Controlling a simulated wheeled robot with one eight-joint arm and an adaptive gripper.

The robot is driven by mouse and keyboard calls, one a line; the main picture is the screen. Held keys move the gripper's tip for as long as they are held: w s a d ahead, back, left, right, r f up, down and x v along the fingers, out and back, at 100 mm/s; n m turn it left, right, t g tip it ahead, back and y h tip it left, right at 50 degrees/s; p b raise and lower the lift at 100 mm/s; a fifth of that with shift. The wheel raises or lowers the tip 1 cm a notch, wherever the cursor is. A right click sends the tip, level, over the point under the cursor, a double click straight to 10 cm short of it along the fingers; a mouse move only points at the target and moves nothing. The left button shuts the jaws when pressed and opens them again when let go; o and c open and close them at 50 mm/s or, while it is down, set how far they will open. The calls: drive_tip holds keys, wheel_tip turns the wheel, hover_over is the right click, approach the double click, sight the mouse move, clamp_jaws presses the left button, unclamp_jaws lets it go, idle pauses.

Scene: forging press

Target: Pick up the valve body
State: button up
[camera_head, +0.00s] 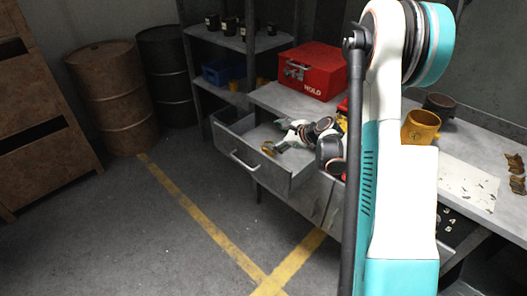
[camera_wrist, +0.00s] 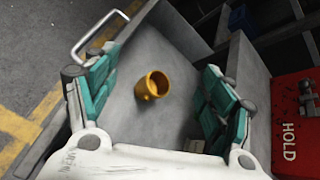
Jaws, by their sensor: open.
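An orange-yellow valve body (camera_wrist: 151,86), a short hollow cylinder with a small stub on its side, lies in the open grey drawer (camera_head: 286,181). In the head view, a small part of it (camera_head: 268,148) shows beside my gripper (camera_head: 279,140). In the wrist view, my gripper (camera_wrist: 160,72) is open, with one teal finger on each side of the valve body. There are gaps between it and both fingers. The drawer floor (camera_wrist: 165,40) shows around it. I cannot tell the fingers' height above the floor.
A red HOLD box (camera_head: 312,72) stands on the workbench (camera_head: 270,96) behind the drawer. Another yellow cylindrical part (camera_head: 421,127) stands on the bench at right, beside a dark one. Shelves (camera_head: 232,38) and barrels (camera_head: 108,95) are behind. The drawer walls surround my gripper.

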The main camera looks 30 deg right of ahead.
sight(269, 152)
drive_tip(key=d+f+m+t, duration=0.2)
drive_tip(key=d+f+m, duration=0.4)
drive_tip(key=f, duration=0.4)
drive_tip(key=b+x, duration=0.1)
drive_tip(key=x, duration=0.5)
drive_tip(key=shift+w+f+b, duration=0.25)
drive_tip(key=shift+f+b, duration=0.05)
drive_tip(key=shift+f, duration=0.05)
drive_tip(key=shift+b+x, duration=1.4)
drive_tip(key=shift+x, duration=1.7)
drive_tip(key=shift+a+r, duration=0.1)
drive_tip(key=shift+r, duration=0.1)
drive_tip(key=c, duration=1.5)
